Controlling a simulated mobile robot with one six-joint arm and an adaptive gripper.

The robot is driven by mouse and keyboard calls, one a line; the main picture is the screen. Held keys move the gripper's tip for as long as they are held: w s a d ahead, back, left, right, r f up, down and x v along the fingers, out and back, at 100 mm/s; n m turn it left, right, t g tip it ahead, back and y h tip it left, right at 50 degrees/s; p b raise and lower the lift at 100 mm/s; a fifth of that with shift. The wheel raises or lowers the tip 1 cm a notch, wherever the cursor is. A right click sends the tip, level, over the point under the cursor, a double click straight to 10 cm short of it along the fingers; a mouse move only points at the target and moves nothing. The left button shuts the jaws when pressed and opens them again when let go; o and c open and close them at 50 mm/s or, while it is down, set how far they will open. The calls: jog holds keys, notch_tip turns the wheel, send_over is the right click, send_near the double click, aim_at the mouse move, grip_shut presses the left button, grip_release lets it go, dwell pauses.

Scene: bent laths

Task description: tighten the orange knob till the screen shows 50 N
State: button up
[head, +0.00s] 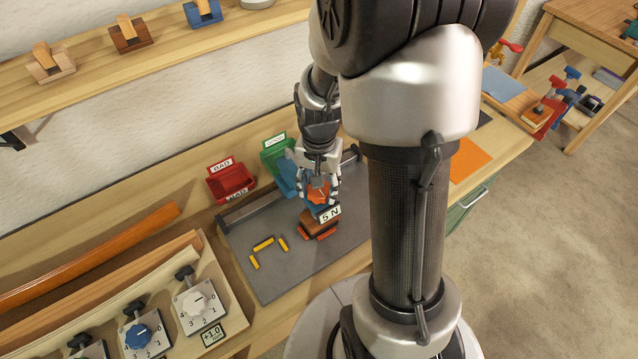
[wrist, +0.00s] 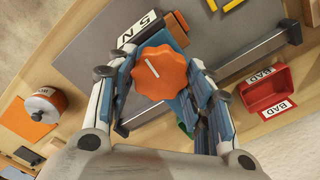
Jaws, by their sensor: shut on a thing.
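The orange knob (wrist: 161,72) has a scalloped rim and a white line on its top. My gripper (head: 318,190) is above it, and in the wrist view the fingers (wrist: 160,80) are closed on the knob from both sides. The knob (head: 318,192) is mostly hidden by my fingers in the head view. The screen (head: 330,214) beside it reads "5 N"; it also shows in the wrist view (wrist: 139,27). Under it is an orange and dark block-like base (head: 319,230) on the grey mat (head: 270,277).
A red BAD bin (head: 231,182) and a green bin (head: 277,155) stand behind the mat. Yellow strips (head: 263,243) lie on the mat. Dial blocks (head: 200,306) with a "+1.0" label are at the front left. An orange sheet (head: 469,160) lies at the right.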

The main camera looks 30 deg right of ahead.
jog(key=m, duration=0.4)
jog(key=shift+m+p, duration=0.3)
jog(key=shift+m, duration=1.9)
jog(key=o, duration=1.1)
notch_tip(320, 180, up, 12)
